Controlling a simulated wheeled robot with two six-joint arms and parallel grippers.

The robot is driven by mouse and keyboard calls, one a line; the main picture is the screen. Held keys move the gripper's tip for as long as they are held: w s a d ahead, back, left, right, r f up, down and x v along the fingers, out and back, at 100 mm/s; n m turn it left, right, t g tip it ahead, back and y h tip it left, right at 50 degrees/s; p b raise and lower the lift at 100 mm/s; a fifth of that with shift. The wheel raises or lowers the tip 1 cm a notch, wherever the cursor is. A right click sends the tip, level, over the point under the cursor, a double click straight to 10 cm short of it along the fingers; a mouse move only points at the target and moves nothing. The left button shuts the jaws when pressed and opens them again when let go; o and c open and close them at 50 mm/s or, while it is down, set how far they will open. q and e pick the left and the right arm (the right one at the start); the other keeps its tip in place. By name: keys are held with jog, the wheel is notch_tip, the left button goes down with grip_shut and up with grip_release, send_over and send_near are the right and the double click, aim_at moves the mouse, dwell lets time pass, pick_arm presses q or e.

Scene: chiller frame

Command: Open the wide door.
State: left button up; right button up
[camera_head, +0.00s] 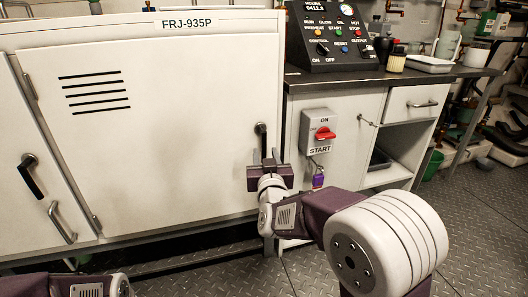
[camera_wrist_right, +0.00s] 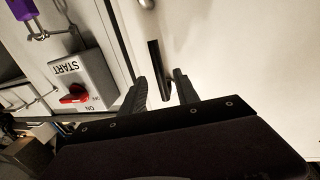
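The wide door (camera_head: 165,130) is the white cabinet panel with black vent slots, under the FRJ-935P label, and it looks closed. Its black upright bar handle (camera_head: 261,132) is near the right edge; it also shows in the right wrist view (camera_wrist_right: 156,62). My right gripper (camera_head: 268,156) is at the lower end of this handle. In the right wrist view its two fingers (camera_wrist_right: 160,80) are apart, with the handle between them and a gap visible on either side. Part of my left arm shows at the bottom left of the head view; its gripper is out of frame.
A narrower door with a black handle (camera_head: 31,176) is at the left. A grey switch box with a red knob (camera_head: 324,133) is right of the wide door, with a purple padlock (camera_head: 318,180) below it. A control panel (camera_head: 335,35) stands on the counter. Patterned floor lies open at right.

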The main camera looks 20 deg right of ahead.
aim_at(264, 150)
jog(key=w, duration=0.3)
jog(key=w+b, duration=0.1)
jog(key=shift+w+d+f, duration=0.1)
jog(key=shift+w+d, duration=0.15)
jog(key=shift+d, duration=0.15)
grip_shut()
dwell(1.0)
